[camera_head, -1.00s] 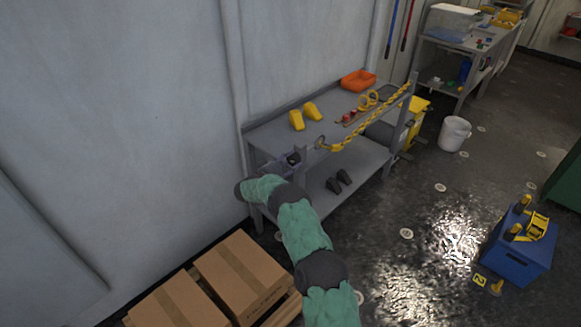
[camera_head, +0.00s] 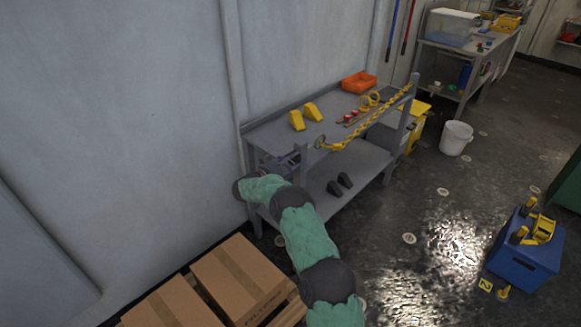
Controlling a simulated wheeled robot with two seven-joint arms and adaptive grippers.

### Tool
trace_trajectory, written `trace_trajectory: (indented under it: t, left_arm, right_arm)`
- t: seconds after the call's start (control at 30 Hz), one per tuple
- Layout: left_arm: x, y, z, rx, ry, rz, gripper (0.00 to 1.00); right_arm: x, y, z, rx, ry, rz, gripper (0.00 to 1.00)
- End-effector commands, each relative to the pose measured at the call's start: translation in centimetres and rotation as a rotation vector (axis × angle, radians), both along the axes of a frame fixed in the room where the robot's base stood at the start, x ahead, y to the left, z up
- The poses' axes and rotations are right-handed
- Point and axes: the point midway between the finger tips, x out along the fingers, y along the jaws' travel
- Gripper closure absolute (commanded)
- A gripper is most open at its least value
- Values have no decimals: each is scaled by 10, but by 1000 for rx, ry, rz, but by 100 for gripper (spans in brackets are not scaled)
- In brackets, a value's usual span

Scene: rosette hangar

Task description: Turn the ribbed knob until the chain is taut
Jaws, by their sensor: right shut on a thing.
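The yellow chain (camera_head: 372,125) runs along the front of the grey bench from a ring near its near-left post up to the tall right post (camera_head: 408,105). It sags slightly, lowest near its left end. My right arm reaches up from the bottom of the view to the bench's left end. My right gripper (camera_head: 290,158) is small there, beside the near-left post, and shut on the ribbed knob. The gripper and post largely hide the knob, so its ribs cannot be made out. My left gripper is out of view.
On the bench top (camera_head: 335,130) are two yellow wedges (camera_head: 305,117) and an orange bin (camera_head: 359,82). Dark blocks (camera_head: 339,184) lie on its lower shelf. Cardboard boxes (camera_head: 238,277) stand below my arm. A white bucket (camera_head: 456,138) and a blue box (camera_head: 523,256) stand on the floor at right.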

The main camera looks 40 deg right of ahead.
Motion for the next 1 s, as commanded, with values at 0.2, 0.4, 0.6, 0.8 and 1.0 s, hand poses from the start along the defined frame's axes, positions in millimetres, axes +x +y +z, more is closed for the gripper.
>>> trace_trajectory:
  t: [0.2, 0.4, 0.6, 0.8, 1.0]
  left_arm:
    - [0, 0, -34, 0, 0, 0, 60]
    - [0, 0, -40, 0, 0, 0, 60]
    - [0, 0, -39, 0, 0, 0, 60]
    - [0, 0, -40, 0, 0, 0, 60]
    - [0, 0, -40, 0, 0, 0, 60]
  right_arm:
    - [0, -1, -2, 20, -290, 0, 99]
    - [0, -1, 2, 43, -534, 1, 99]
    - [0, -1, 3, 61, -751, 1, 99]
    - [0, -1, 3, 68, -825, 1, 99]
    - [0, -1, 3, 68, -826, 1, 99]
